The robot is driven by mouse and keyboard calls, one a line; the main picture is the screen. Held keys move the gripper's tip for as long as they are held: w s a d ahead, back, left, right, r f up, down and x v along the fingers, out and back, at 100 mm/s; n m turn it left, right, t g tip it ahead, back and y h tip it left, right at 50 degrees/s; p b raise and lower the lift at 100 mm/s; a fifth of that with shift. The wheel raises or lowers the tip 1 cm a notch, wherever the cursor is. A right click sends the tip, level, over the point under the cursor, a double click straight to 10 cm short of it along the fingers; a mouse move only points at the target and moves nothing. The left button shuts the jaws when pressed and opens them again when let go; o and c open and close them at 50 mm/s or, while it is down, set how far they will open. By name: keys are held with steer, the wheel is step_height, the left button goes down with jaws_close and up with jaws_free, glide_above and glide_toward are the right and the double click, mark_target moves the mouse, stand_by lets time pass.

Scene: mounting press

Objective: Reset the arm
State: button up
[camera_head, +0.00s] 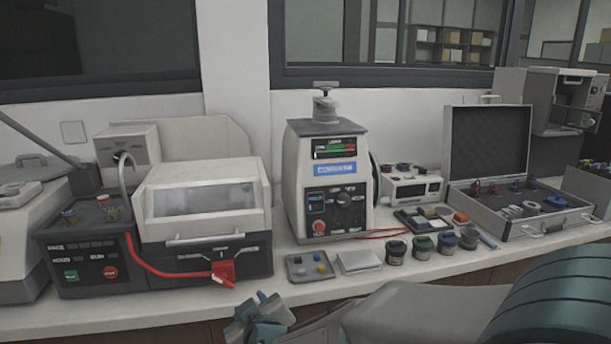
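My arm reaches in from the lower right, low in front of the bench. My gripper (260,314), blue-grey, is at the bottom of the picture, left of centre, in front of the bench edge. No object shows in it, but the view does not show whether its fingers are apart. The mounting press (330,186), a white and dark unit with a knob on top and a lit panel, stands on the bench behind it. A small grey tray (297,276) with little blue and yellow pieces lies just behind my gripper.
The bench top (130,316) is clear along its front left. A cutting machine (200,205) with a red hose stands left. Several small jars (422,247), a white pad (358,262) and a sample box (432,219) lie right of centre. An open case (524,229) stands farther right.

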steer(key=s+d+r+m+g+h+p, duration=0.1)
steer(key=s+d+r+m+g+p, duration=0.1)
steer(key=s+d, duration=0.3)
steer(key=s+d+r+m+g+h+p, duration=0.2)
steer(key=s+d+r+m+g+p, duration=0.1)
steer(key=d, duration=0.9)
steer(key=s+d+r+m+g+h+p, duration=0.2)
steer(key=s+d+r+m+g+p, duration=0.1)
steer(key=s+d, duration=0.4)
steer(key=shift+s+d+m+g+p, duration=0.4)
steer(key=shift+d+m+g+p, duration=0.15)
steer(key=shift+d+g, duration=0.45)
steer(key=shift+a, duration=0.1)
